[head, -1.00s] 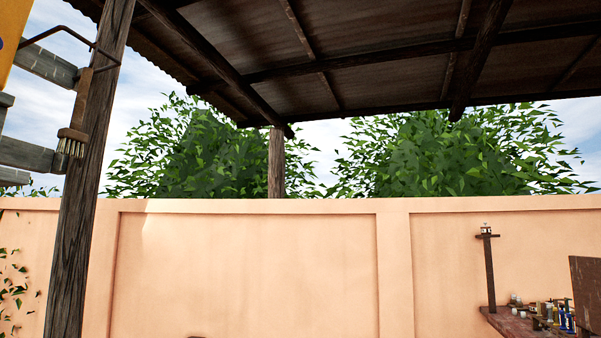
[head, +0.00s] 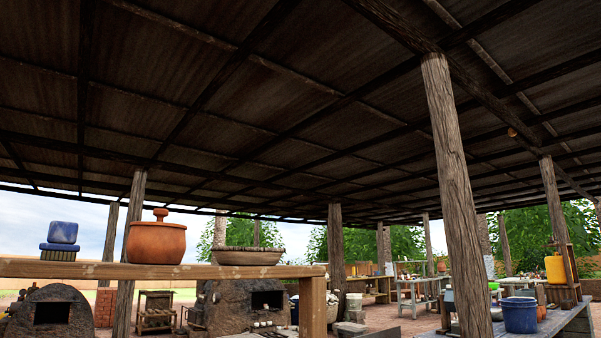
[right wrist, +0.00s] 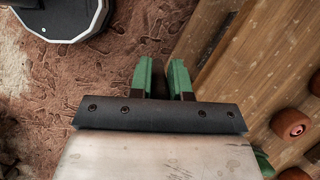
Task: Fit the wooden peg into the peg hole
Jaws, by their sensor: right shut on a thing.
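My right gripper (right wrist: 164,68) shows in the right wrist view with its two green fingers close together. A dark brown piece (right wrist: 159,84) sits between the fingers; it looks like the wooden peg, mostly hidden by the fingers and the mount. The fingers point over reddish-brown ground beside a plank surface. I cannot make out the peg hole in either view. Neither gripper shows in the head view, and my left gripper is out of sight.
Wooden planks (right wrist: 235,60) with round reddish-brown pieces (right wrist: 290,123) lie at right in the wrist view. In the head view, a lidded clay pot (head: 156,243) stands on a wooden shelf (head: 60,269). A post (head: 452,190) and a blue bucket (head: 520,315) are at right.

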